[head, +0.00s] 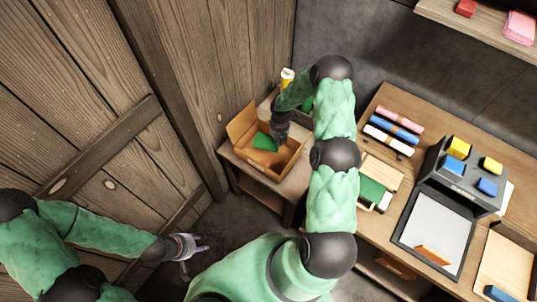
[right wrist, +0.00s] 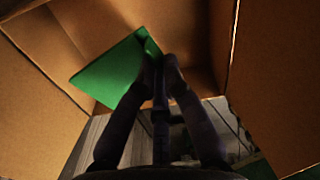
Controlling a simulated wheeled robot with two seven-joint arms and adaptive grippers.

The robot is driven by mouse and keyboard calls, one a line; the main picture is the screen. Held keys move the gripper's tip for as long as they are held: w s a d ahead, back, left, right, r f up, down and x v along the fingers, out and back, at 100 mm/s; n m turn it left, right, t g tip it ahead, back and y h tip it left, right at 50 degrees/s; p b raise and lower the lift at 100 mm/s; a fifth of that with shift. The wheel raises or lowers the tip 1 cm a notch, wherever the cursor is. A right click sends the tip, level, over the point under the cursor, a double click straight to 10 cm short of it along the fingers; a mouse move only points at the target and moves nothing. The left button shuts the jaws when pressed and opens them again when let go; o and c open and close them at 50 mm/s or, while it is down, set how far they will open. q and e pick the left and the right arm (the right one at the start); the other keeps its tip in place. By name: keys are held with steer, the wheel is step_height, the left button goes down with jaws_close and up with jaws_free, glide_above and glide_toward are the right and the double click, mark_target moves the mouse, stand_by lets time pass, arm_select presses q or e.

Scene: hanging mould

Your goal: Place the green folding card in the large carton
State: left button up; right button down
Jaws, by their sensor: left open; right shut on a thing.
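The green folding card (head: 265,142) is in the large carton (head: 242,127) at the middle of the head view. In the right wrist view the card (right wrist: 108,72) is held at its edge by my right gripper (right wrist: 160,62), with brown carton walls (right wrist: 275,60) around it. My right gripper also shows in the head view (head: 277,138), reaching down into the carton and shut on the card. Whether the card touches the carton floor, I cannot tell. My left gripper (head: 192,246) is open and empty, low at the left, well away from the carton.
The carton stands on a small wooden table (head: 295,185) beside a plank wall (head: 170,70). A yellow-and-white container (head: 287,77) is behind it. To the right, a bench (head: 395,100) holds rolls, a grey box (head: 455,170) with coloured blocks, and trays.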

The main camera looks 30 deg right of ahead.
mark_target(279, 157)
steer(key=shift+d+f+n, duration=0.2)
steer(key=shift+f+n, duration=0.05)
steer(key=shift+n, duration=0.05)
steer(key=shift+s+f, duration=0.1)
steer(key=shift+f, duration=0.25)
step_height(279, 157, down, 10)
steer(key=shift+d+r+b, duration=0.1)
steer(key=shift+r+b, duration=0.1)
steer(key=shift+b, duration=0.8)
steer(key=shift+r, duration=0.1)
steer(key=shift+f, duration=0.2)
steer(key=c, duration=1.4)
jaws_free()
steer(key=shift+o, duration=0.2)
steer(key=shift+r, duration=0.15)
